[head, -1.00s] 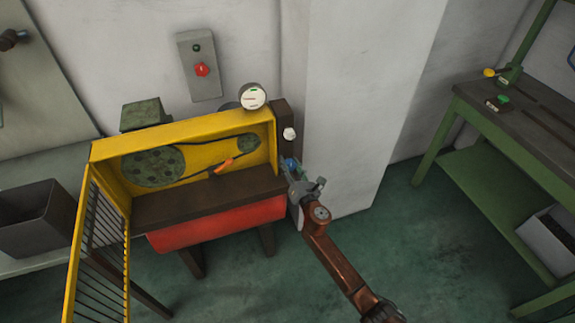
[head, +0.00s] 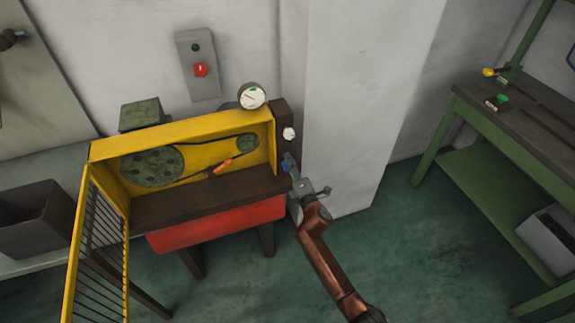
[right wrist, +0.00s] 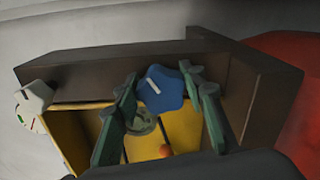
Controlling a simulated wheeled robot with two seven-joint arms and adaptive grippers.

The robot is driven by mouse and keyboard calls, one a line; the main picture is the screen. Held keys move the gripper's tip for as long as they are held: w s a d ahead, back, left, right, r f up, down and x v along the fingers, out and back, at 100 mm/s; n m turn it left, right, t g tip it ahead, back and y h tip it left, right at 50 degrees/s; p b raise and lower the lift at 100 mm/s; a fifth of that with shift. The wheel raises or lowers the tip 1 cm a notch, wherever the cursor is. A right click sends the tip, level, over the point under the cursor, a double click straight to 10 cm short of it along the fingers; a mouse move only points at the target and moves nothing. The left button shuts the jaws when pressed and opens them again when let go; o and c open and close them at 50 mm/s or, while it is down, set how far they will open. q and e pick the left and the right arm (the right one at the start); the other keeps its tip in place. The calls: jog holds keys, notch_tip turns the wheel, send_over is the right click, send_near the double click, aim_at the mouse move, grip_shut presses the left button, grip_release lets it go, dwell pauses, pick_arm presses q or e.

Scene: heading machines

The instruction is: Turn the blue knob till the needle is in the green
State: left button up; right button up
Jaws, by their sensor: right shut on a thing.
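The blue knob (head: 285,167) is on the dark post at the right end of the yellow machine. My right gripper (head: 291,170) is at it, mostly covering it in the head view. In the right wrist view the blue knob (right wrist: 161,92), with a white mark on its face, sits between the two green fingers (right wrist: 160,112), which are shut on it. The round white gauge (head: 252,96) is on top of the machine's right end. Its thin red needle appears to slant up to the left, outside the small green band at the top. My left gripper is not in view.
A white knob (head: 289,133) sits above the blue one on the same post. The open yellow barred guard (head: 98,255) is at the left. A green bench (head: 500,150) stands right; the floor between is clear.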

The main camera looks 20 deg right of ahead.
jog(key=m+p, duration=0.1)
jog(key=m, duration=0.4)
jog(key=shift+m, duration=0.3)
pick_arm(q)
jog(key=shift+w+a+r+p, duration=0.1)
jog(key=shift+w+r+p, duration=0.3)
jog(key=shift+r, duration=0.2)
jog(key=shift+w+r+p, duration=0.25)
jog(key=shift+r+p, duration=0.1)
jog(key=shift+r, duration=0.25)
pick_arm(e)
jog(key=shift+f+m, duration=0.15)
jog(key=shift+m, duration=0.95)
jog(key=shift+f+m, duration=0.1)
jog(key=shift+m, duration=1)
jog(key=o, duration=1.2)
jog(key=shift+c, duration=0.2)
jog(key=shift+s, duration=0.1)
jog(key=s, duration=1.1)
jog(key=shift+s+d, duration=0.15)
jog(key=shift+s, duration=0.25)
